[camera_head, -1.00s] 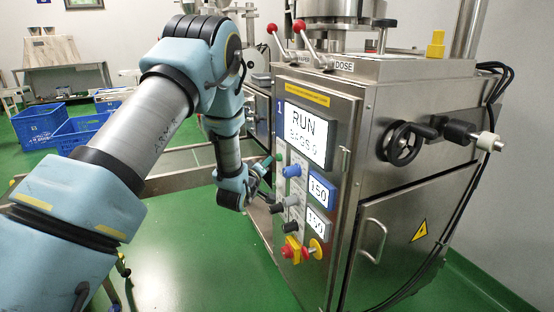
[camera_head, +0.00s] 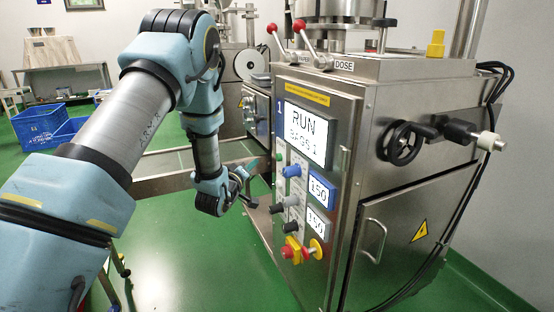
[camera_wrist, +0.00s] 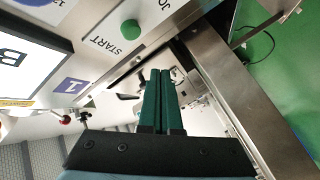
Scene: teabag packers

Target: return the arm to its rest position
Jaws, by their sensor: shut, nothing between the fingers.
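My gripper (camera_head: 252,186) is shut and empty, left of the machine's control panel and apart from it. In the wrist view its two green fingers (camera_wrist: 161,100) lie together, with nothing between them. My light blue and grey arm reaches in from the lower left and bends down at the elbow. The packing machine (camera_head: 440,180) stands on the right. Its screen (camera_head: 306,132) reads RUN with a smaller line below. The green START button (camera_wrist: 130,29) shows in the wrist view, clear of the fingers.
The control panel carries knobs, an emergency stop (camera_head: 291,253) and two small displays reading 150. A steel rail (camera_head: 160,183) runs behind my gripper. Two red-tipped levers (camera_head: 299,25) rise from the machine top. Blue crates (camera_head: 40,122) stand at the far left. Green floor in front is open.

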